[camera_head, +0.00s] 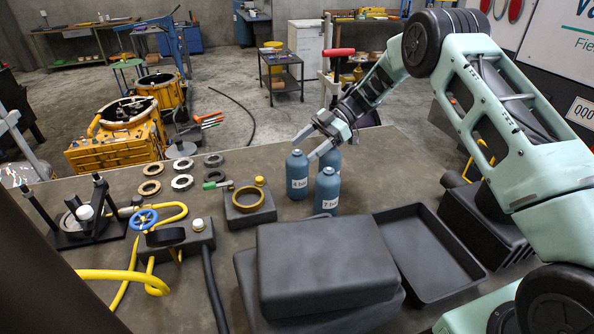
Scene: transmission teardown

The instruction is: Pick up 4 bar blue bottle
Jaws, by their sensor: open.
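The blue bottle labelled 4 bar (297,175) stands upright on the grey table, its white label facing me. A second blue bottle, whose label seems to read 7 bar (327,192), stands in front of it to the right. A third blue bottle (331,158) is partly hidden behind my gripper and the front bottle. My gripper (306,146) reaches in from the right, with its fingers apart and empty. The fingertips are at the height of the bottle tops, close to the 4 bar bottle's cap. I cannot tell whether they touch it.
Dark grey cases (322,262) lie in front of the bottles, and an empty black tray (432,285) is at the right. A block with a brass ring (249,206) stands left of the bottles. Metal rings (182,182), a valve with a blue handwheel (143,219) and yellow hoses are further left.

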